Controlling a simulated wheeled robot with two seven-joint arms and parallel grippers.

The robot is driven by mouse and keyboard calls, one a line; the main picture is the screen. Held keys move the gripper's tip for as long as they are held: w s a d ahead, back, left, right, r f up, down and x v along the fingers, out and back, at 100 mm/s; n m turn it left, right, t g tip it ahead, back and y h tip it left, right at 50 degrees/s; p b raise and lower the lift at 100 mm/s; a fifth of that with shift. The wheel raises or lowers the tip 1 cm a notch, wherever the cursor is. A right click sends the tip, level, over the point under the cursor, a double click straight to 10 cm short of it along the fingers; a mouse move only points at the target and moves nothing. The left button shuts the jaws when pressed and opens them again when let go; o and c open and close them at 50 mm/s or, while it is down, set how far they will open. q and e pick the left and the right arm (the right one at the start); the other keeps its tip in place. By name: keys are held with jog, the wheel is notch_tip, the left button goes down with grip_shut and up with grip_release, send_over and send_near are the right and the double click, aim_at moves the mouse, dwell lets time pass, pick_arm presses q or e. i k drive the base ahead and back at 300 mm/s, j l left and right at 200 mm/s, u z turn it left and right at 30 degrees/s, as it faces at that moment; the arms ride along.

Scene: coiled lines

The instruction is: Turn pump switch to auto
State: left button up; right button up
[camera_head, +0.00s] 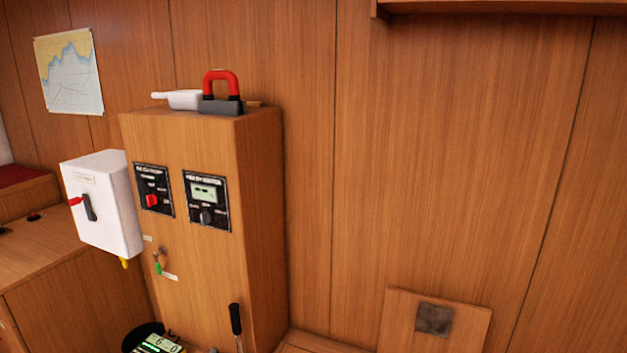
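Two black panels are on the front of a wooden cabinet. The left panel (153,189) has a red knob (152,201) with small labels around it. The right panel (207,201) has a pale display and a dark round knob (206,217) below it. The lettering is too small to read surely, so I cannot tell which is the pump switch or which position reads auto. Neither of my grippers is in view.
A white box (101,205) with a red-tipped lever juts out left of the panels. A red-handled object (221,92) lies on top.

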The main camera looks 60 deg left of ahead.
aim_at(152, 199)
jog(key=u, duration=2.85)
